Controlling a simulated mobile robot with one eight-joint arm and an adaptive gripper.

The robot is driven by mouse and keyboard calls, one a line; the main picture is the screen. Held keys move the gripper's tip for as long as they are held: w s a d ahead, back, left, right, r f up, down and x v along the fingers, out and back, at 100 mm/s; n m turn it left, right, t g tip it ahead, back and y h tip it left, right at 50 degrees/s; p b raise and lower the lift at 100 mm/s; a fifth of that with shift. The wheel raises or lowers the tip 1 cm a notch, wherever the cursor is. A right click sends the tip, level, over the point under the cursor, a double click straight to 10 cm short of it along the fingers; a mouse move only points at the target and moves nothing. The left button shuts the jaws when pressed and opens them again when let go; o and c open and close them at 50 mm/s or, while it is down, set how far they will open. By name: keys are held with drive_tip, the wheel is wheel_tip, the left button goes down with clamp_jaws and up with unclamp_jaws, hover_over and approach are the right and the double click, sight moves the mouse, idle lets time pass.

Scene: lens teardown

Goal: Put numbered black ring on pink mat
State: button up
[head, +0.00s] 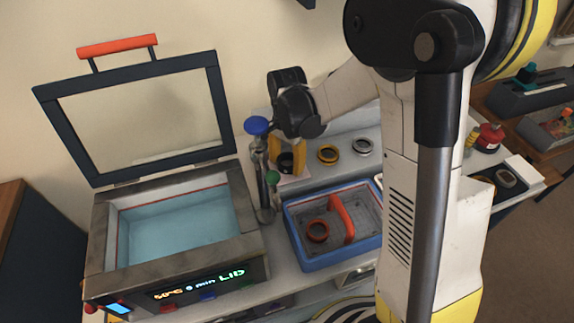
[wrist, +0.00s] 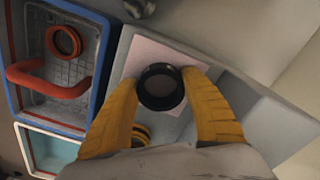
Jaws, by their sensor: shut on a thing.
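My gripper (wrist: 161,92) has yellow fingers on either side of a black ring (wrist: 161,78) and is shut on it. In the head view my gripper (head: 287,158) is over the back of the bench, with the dark ring (head: 286,165) low between its fingers. The pink mat (wrist: 147,52) lies under the ring in the wrist view, partly covered by ring and fingers. I cannot tell whether the ring touches the mat. No number is readable on the ring.
A blue basket (head: 297,241) with a red handle holds a red-brown ring (head: 317,231). A gold ring (head: 328,153) and a silver ring (head: 363,146) lie right of my gripper. A blue-topped item (head: 257,126) stands close left, beside the open-lidded bath (head: 180,263).

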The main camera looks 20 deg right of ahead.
drive_tip(key=shift+r, duration=0.1)
drive_tip(key=o, duration=1.1)
drive_tip(key=shift+f, duration=0.2)
wheel_tip(320, 180, up, 12)
drive_tip(key=p, duration=0.4)
drive_tip(key=shift+s+d+r+n+t, duration=0.1)
drive_tip(key=shift+s+r+n+t, duration=1.5)
drive_tip(key=shift+s, duration=1.2)
drive_tip(key=shift+s+d+r+n+t, duration=0.1)
drive_tip(key=shift+s+r+n+t, duration=0.9)
drive_tip(key=shift+s+n, duration=1.45)
drive_tip(key=shift+s+r+n+t, duration=1)
drive_tip(key=shift+s+r+n, duration=0.55)
drive_tip(key=shift+s, duration=1.55)
